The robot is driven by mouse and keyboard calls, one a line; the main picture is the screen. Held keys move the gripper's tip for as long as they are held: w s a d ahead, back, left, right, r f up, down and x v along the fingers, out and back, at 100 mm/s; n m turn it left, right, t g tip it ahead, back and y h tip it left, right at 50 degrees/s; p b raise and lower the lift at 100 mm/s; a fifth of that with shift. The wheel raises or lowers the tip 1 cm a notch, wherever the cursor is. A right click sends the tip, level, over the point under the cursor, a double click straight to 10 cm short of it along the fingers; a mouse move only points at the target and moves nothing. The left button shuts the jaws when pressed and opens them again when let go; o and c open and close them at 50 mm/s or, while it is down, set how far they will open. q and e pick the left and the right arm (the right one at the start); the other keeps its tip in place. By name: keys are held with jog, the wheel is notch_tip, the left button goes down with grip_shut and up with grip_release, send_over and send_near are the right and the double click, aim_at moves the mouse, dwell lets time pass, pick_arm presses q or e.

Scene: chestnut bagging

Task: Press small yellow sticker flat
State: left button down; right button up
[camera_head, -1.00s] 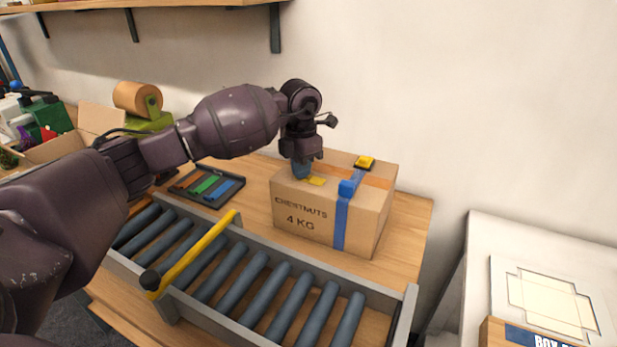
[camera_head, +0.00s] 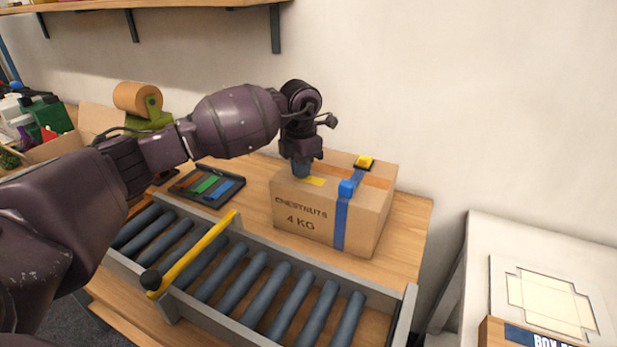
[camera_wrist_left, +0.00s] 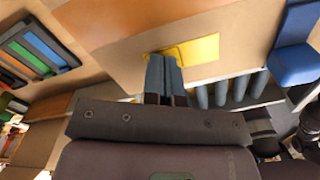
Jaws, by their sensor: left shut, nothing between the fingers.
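A small yellow sticker (camera_head: 315,181) lies on the top of the cardboard chestnuts box (camera_head: 300,206), near its front edge. In the left wrist view the sticker (camera_wrist_left: 199,50) looks flat on the cardboard, with one end at the fingertips. My left gripper (camera_head: 301,172) points down with its fingers shut and empty. In the left wrist view its fingertips (camera_wrist_left: 164,58) are at the sticker's end and cover a little of it; they seem to touch it. My right gripper is not in view.
A roller conveyor (camera_head: 262,283) with a yellow bar (camera_head: 195,252) runs in front. A tray of coloured strips (camera_head: 207,186) lies left of the box.

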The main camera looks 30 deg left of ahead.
pick_arm(q)
jog(key=shift+f, duration=0.15)
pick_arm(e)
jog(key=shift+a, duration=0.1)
pick_arm(q)
jog(key=shift+r+p, duration=0.35)
jog(key=shift+r, duration=0.4)
jog(key=shift+r+p, duration=0.85)
jog(key=shift+r, duration=2)
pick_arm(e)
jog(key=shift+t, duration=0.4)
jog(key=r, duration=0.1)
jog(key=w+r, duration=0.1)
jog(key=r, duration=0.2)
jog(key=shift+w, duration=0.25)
pick_arm(q)
jog(key=shift+f, duration=0.1)
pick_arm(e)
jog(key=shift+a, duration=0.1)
